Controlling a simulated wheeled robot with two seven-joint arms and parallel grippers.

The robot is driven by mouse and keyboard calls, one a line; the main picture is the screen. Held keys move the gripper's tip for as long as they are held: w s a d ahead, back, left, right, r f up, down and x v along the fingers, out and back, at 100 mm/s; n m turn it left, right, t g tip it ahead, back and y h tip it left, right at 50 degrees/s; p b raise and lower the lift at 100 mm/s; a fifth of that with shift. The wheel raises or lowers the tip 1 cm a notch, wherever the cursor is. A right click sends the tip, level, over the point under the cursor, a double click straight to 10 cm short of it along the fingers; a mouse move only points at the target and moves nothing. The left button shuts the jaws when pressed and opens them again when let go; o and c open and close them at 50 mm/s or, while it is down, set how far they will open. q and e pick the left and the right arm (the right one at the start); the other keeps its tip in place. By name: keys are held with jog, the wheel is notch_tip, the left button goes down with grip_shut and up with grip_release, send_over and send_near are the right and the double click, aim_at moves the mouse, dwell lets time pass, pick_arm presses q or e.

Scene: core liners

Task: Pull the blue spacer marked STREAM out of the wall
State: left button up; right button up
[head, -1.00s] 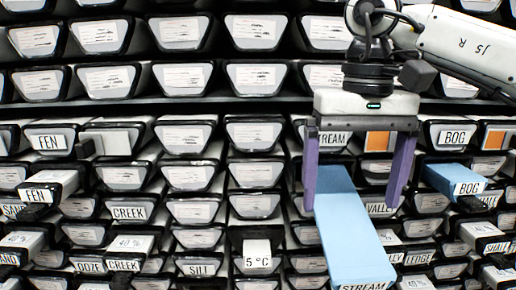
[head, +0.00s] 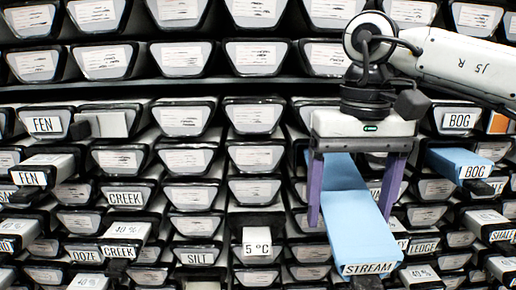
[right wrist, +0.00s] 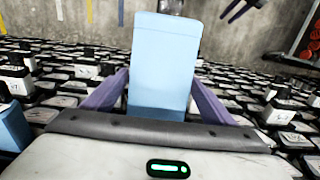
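The blue spacer marked STREAM (head: 355,230) sticks far out of the wall in the head view, its labelled end towards me. It also shows in the right wrist view (right wrist: 163,65). My right gripper (head: 350,218) has its two purple fingers apart, one on each side of the spacer. A gap shows beside the left finger; contact at the right finger is unclear. My left gripper is outside the head view. Two spread purple fingers at the top of the right wrist view (right wrist: 246,8) look like it, with nothing seen between them.
The wall (head: 255,115) holds rows of black-rimmed liners with white labels. Another blue spacer marked BOG (head: 460,165) sticks out at the right. White pieces marked FEN (head: 42,170), CREEK (head: 124,243) and 5 °C (head: 257,240) also jut out.

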aim_at(362, 233)
jog(key=c, duration=0.9)
jog(key=shift+p, duration=0.4)
jog(key=shift+s+b, duration=0.4)
jog(key=shift+s, duration=0.15)
jog(key=shift+s+d+b, duration=0.1)
jog(key=shift+s+b, duration=0.85)
jog(key=shift+s, duration=1.05)
jog(key=shift+s+d+b, duration=0.15)
jog(key=shift+s+b, duration=1.05)
jog(key=shift+s, duration=2.55)
